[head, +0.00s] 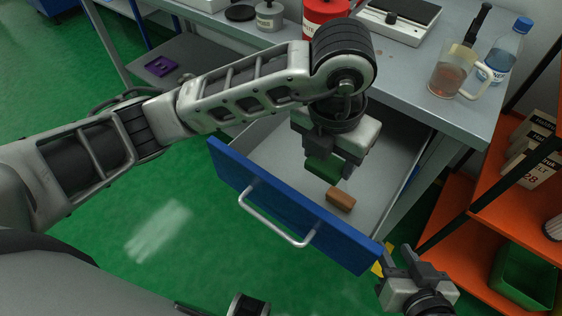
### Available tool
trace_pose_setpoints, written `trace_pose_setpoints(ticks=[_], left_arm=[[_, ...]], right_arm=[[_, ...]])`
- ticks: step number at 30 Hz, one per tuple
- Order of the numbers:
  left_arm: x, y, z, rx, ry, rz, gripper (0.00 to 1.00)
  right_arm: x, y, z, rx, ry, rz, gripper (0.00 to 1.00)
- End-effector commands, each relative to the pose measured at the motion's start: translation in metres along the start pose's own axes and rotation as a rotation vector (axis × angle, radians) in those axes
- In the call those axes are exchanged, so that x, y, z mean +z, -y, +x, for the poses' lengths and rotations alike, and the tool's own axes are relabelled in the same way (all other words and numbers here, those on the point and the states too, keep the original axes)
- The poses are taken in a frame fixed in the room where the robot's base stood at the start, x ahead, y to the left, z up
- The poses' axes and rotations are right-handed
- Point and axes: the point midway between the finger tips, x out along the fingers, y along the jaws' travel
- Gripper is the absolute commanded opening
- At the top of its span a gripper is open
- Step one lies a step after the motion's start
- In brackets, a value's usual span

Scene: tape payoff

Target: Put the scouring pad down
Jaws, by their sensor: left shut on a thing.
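My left gripper (326,165) is shut on a dark green scouring pad (324,169). It points down into the open drawer (285,205) and holds the pad over the drawer's inside. Whether the pad touches the drawer floor is hard to tell. A brown block (340,200) lies on the drawer floor just in front of the pad. My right gripper (398,256) is at the lower right, outside the drawer near its front corner. Its fingers look apart, with nothing between them.
The drawer has a blue front with a metal handle (270,222). The grey bench (400,88) above holds a glass mug (453,75), a bottle (505,48), a scale (398,18) and a red can (324,14). An orange shelf (490,215) stands at the right.

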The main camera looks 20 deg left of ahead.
Motion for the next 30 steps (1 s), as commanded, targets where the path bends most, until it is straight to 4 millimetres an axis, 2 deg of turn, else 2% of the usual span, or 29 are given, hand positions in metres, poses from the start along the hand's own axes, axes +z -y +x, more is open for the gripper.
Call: trace_pose_setpoints(ticks=[1, 6, 12, 23, 27, 30], left_arm=[[0.000, -0.015, 0.006, 0.004, -0.004, -0.008, 0.30], [0.003, -0.057, 0.025, 0.003, -0.004, -0.006, 0.30], [0.002, -0.085, 0.062, 0.001, -0.003, -0.001, 0.30], [0.002, -0.106, 0.087, 0.002, -0.002, 0.000, 0.30], [-0.002, -0.104, 0.109, -0.001, -0.003, 0.002, 0.30], [-0.002, -0.104, 0.115, -0.001, 0.000, 0.003, 0.30]], right_arm=[[-0.002, 0.000, -0.001, 0.000, -0.001, 0.001, 0.36], [-0.003, 0.000, -0.001, 0.000, -0.003, 0.001, 0.36], [0.002, -0.001, 0.002, 0.002, 0.003, 0.001, 0.36], [0.001, -0.001, 0.003, 0.003, 0.001, 0.000, 0.36], [-0.001, -0.001, 0.002, 0.002, -0.001, -0.001, 0.36], [-0.001, -0.001, 0.002, 0.002, -0.002, 0.000, 0.36]])
